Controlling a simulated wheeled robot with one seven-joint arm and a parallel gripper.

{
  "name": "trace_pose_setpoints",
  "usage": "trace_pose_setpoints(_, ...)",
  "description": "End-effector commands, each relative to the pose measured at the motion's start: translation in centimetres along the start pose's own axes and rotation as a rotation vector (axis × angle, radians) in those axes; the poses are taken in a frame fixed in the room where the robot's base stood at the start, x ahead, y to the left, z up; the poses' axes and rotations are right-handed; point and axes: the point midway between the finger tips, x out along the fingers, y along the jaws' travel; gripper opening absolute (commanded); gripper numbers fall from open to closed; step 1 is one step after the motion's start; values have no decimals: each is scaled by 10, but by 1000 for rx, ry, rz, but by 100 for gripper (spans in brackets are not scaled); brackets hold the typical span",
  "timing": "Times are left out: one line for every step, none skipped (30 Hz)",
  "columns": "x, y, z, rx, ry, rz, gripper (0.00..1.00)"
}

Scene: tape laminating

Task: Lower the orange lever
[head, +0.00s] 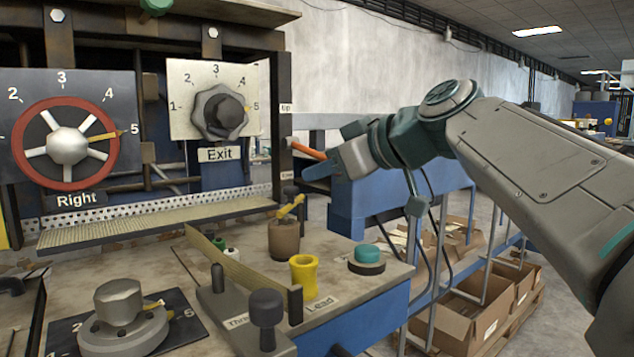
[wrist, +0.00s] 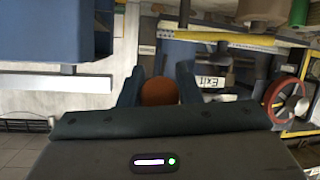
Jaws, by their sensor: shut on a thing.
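The orange lever (head: 306,150) sticks out from the right side of the machine frame, between a small upper label and a small lower label. It slopes slightly down toward my gripper (head: 322,165). My gripper is at the lever's outer end, with a blue finger beside it. In the wrist view, the round orange end of the lever (wrist: 158,92) sits between the two blue fingers of my gripper (wrist: 158,84), which are shut on it. The fingers hide part of the lever's tip.
The machine has a red-rimmed "Right" wheel (head: 67,145) and a grey "Exit" knob (head: 219,112). Below stand a yellow cup-shaped part (head: 303,275) and a teal-topped button (head: 367,257). Cardboard boxes (head: 478,310) sit at the lower right, and a blue cabinet (head: 365,202) stands behind my gripper.

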Motion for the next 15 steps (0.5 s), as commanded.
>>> trace_pose_setpoints(2, 1, 6, 1, -3, 3, 0)
trace_pose_setpoints(2, 2, 7, 2, -4, 5, 0)
trace_pose_setpoints(2, 3, 8, 3, -5, 7, 0)
trace_pose_setpoints(2, 3, 8, 4, -5, 8, 0)
trace_pose_setpoints(3, 4, 9, 5, -6, 9, 0)
trace_pose_setpoints(3, 4, 9, 5, -6, 11, 0)
trace_pose_setpoints(3, 5, 10, 5, -6, 12, 0)
trace_pose_setpoints(3, 5, 10, 5, -6, 12, 0)
trace_pose_setpoints(3, 6, 10, 6, -6, 13, 0)
trace_pose_setpoints(3, 6, 10, 6, -7, 14, 0)
trace_pose_setpoints(3, 6, 10, 6, -7, 14, 0)
trace_pose_setpoints(3, 6, 10, 6, -7, 14, 0)
trace_pose_setpoints(3, 6, 10, 6, -7, 15, 0)
trace_pose_setpoints(3, 6, 10, 7, -8, 15, 0)
trace_pose_setpoints(3, 6, 10, 7, -8, 15, 0)
